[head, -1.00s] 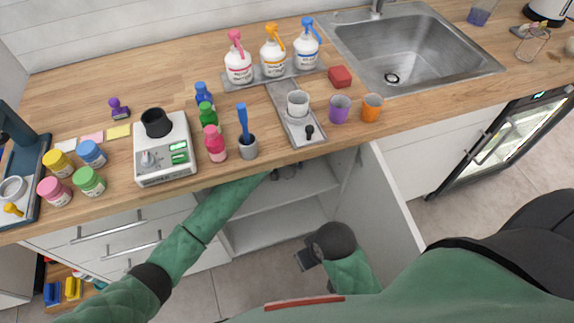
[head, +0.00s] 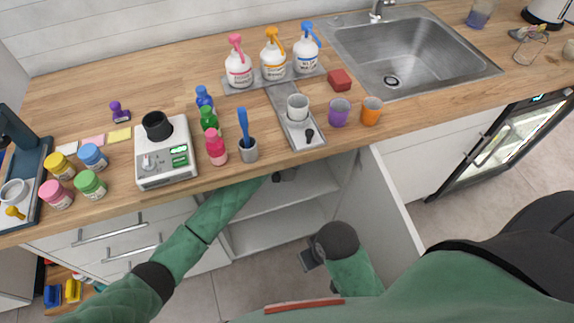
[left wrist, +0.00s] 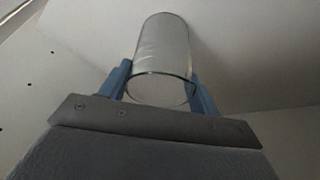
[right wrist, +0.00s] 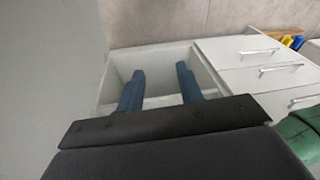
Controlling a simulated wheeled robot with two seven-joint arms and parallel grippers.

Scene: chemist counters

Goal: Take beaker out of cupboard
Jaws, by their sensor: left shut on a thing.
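A clear glass beaker (left wrist: 160,50) stands inside the cupboard (head: 283,208), seen in the left wrist view. My left gripper (left wrist: 160,88) is shut on it, one blue finger on each side of the glass. In the head view my left arm reaches under the counter into the cupboard, and the worktop hides the beaker and most of that gripper. The cupboard door (head: 391,205) stands open to the right. My right gripper (right wrist: 160,82) is open and empty in front of the cupboard; it also shows in the head view (head: 306,259).
The wooden worktop (head: 190,75) overhangs the cupboard opening. Closed drawers (head: 120,236) lie left of the cupboard. A shelf (head: 275,196) divides its inside.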

